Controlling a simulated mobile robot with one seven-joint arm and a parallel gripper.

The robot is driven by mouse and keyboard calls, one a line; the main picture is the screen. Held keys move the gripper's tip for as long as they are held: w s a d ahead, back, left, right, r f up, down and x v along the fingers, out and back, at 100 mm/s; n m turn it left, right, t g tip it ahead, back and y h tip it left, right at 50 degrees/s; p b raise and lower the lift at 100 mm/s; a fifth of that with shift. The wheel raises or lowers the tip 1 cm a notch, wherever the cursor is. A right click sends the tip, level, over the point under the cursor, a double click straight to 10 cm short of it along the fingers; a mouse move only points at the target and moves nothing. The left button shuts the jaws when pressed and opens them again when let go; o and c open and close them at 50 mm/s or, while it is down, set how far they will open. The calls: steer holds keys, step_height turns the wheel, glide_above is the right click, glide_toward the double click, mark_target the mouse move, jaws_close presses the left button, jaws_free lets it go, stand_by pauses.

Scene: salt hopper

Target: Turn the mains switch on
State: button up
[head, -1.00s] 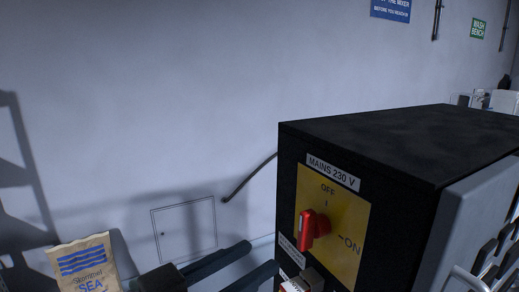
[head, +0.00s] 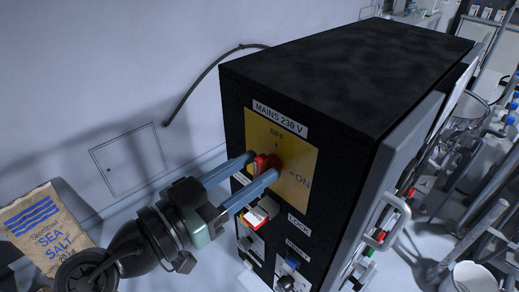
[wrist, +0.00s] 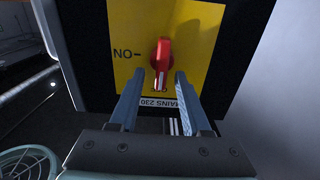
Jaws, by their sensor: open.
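The mains switch is a red rotary knob (head: 262,162) on a yellow plate (head: 300,165) marked OFF at the top and ON at the right. The plate is on the front of a black cabinet (head: 340,65), under a "MAINS 230 V" label. In the wrist view, which is upside down, the red knob (wrist: 161,62) lines up with the OFF side, away from the ON mark. My gripper (head: 263,164) is open, with one blue-grey finger on each side of the knob. The wrist view also shows my gripper (wrist: 160,76) with gaps beside the knob; contact is not visible.
Below the plate are a white-and-red part (head: 260,213) and smaller controls. A bag of sea salt (head: 40,230) is at the lower left. A cable (head: 195,82) runs along the wall to the cabinet. A handle (head: 397,212) sticks out on the cabinet's right side.

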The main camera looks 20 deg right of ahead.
steer(key=shift+x, duration=0.85)
steer(key=shift+c, duration=0.3)
jaws_close()
